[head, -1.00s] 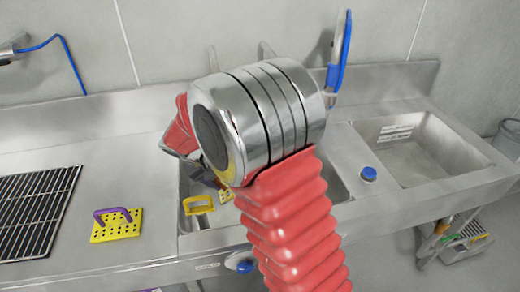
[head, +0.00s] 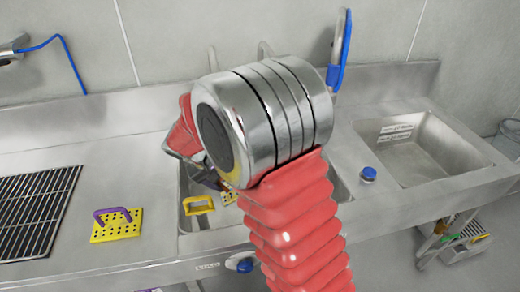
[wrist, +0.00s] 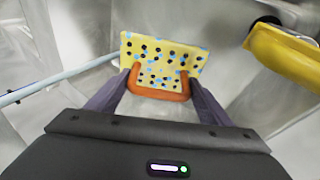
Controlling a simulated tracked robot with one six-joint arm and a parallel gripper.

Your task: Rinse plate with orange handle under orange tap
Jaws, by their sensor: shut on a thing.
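The yellow plate with dark holes (wrist: 165,55) shows in the wrist view, its orange handle (wrist: 160,90) toward me. Pale blue spots dot its face. My gripper (wrist: 158,84) is shut on the orange handle, one grey finger at each side. In the head view my arm hides most of the gripper and the left basin (head: 185,215). A bit of yellow perforated surface (head: 228,195) shows beside my arm there; I cannot tell whether it is the held plate. No orange tap can be made out in either view.
A yellow handle (head: 198,205) stands in the left basin; a yellow handle (wrist: 285,55) is close at right in the wrist view. A purple-handled yellow plate (head: 117,225) and a black rack (head: 35,210) lie on the left counter. The right basin (head: 425,150) looks empty.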

